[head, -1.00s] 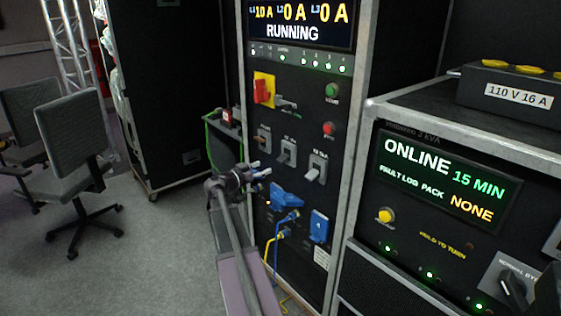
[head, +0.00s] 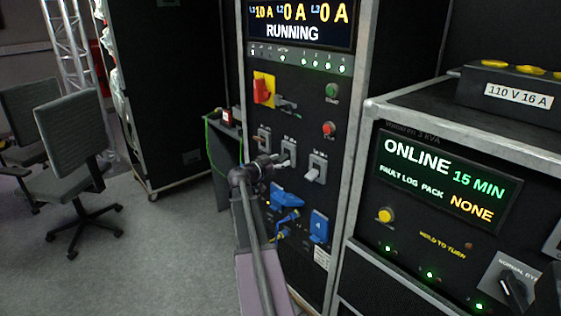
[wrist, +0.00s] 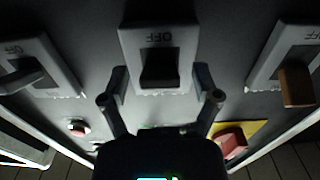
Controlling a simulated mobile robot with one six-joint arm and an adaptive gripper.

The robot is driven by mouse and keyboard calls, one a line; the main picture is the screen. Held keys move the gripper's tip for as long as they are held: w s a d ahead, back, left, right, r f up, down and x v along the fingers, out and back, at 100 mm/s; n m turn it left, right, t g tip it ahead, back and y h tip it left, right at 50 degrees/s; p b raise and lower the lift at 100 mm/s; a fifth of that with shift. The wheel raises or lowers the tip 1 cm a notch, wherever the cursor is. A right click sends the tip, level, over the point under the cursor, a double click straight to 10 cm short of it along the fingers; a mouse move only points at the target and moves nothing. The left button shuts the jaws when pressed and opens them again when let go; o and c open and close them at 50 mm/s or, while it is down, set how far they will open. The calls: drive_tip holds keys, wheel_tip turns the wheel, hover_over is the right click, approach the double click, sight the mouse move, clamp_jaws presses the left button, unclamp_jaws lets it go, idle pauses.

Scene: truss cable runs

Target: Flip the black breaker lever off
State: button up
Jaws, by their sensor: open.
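In the wrist view, which looks upside down, the black breaker lever (wrist: 160,75) stands out of a grey breaker housing (wrist: 155,32) at the top centre. An inverted OFF mark shows above the lever. My gripper (wrist: 160,86) is open, with one finger on each side of the housing's lower part and the black lever between them. I cannot tell whether the fingers touch anything. In the head view my gripper (head: 279,168) is at the middle breaker (head: 290,149) of a row of three, partly covering it.
In the wrist view a brown lever (wrist: 297,86) is at right and a grey lever (wrist: 20,78) at left. In the head view a red rotary switch (head: 262,90) sits above, and blue plugs (head: 318,227) sit below. A UPS cabinet (head: 440,190) stands at right.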

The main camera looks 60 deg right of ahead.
clamp_jaws()
drive_tip(key=shift+f, duration=0.15)
drive_tip(key=h+b, duration=0.1)
drive_tip(key=b, duration=0.1)
drive_tip(key=shift+d+f+b, duration=0.1)
drive_tip(key=shift+f+b, duration=0.2)
drive_tip(key=shift+h+b, duration=0.5)
drive_tip(key=shift+b, duration=0.3)
drive_tip(key=shift+r, duration=0.1)
unclamp_jaws()
drive_tip(key=shift+d, duration=0.1)
